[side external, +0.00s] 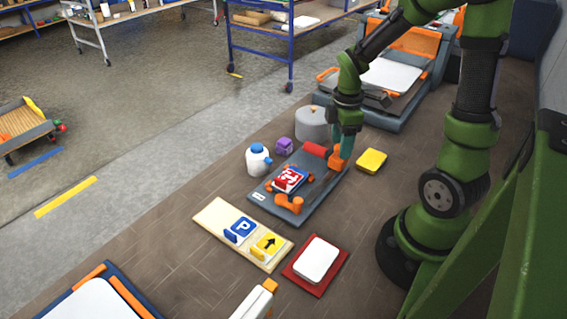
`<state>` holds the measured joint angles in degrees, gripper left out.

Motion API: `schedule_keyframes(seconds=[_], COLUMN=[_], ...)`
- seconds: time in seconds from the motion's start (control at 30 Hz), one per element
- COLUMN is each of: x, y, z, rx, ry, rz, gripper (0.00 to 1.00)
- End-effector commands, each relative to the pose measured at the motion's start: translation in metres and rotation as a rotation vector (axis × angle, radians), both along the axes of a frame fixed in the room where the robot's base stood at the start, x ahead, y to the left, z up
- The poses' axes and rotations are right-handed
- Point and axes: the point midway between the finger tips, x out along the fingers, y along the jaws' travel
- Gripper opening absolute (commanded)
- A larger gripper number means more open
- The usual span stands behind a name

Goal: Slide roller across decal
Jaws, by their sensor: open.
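A red sign with a white decal (290,179) lies on a dark grey board (325,190), between small orange clamps. A red roller (315,149) is at the far end of the board, beside an orange upright part (336,160) that looks like its handle. My gripper (345,150) points down at this orange part with its teal fingers open. I cannot tell whether the fingers touch it or stand around it. The fingertips are partly hidden at this angle.
A white jug (257,160), a purple item (284,146) and a grey cylinder (312,124) stand left of the board. A yellow block (371,161) lies right. In front are a wooden rack (212,218) with two signs and a red mat (332,281) bearing a white plate.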

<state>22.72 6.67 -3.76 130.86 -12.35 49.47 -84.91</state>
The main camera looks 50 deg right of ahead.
Motion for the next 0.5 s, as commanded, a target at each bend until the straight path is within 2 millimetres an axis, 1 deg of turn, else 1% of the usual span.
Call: schedule_keyframes(seconds=[0.1,0.33,0.5], x=[-0.0001,0.0000,0.0000], y=[0.0001,0.0000,0.0000], z=[-0.0041,-0.0041,-0.0039], rx=[0.001,0.001,0.000], ry=[0.001,-0.001,0.000], rz=[-0.002,-0.001,-0.001], gripper=[0.59,0.59,0.33])
